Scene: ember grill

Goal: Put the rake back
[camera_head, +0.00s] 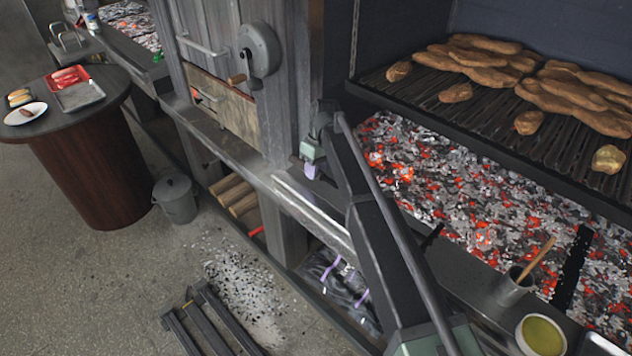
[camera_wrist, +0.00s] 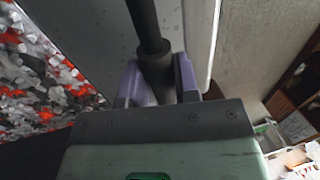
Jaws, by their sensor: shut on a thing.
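My gripper (camera_wrist: 160,85) has purple fingers shut on a dark round rod, the rake's handle (camera_wrist: 146,22), in the wrist view. The handle runs away from the fingers toward the top of that view. In the head view my gripper (camera_head: 311,169) is above the grey front ledge, left of the ember bed. My arm crosses the middle of the head view, and I cannot make out the rake's head there. Purple hook-like pieces (camera_head: 331,268) show low under the ledge; I cannot tell whether they are the rake's holder.
Glowing embers (camera_head: 480,220) lie right of my arm, under a grate (camera_head: 430,95) with bread and potatoes. A cup (camera_head: 510,286) with a wooden-handled tool and a yellow-filled bowl (camera_head: 541,334) stand at the front right. A lidded bucket (camera_head: 175,199) and round table (camera_head: 92,111) are left.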

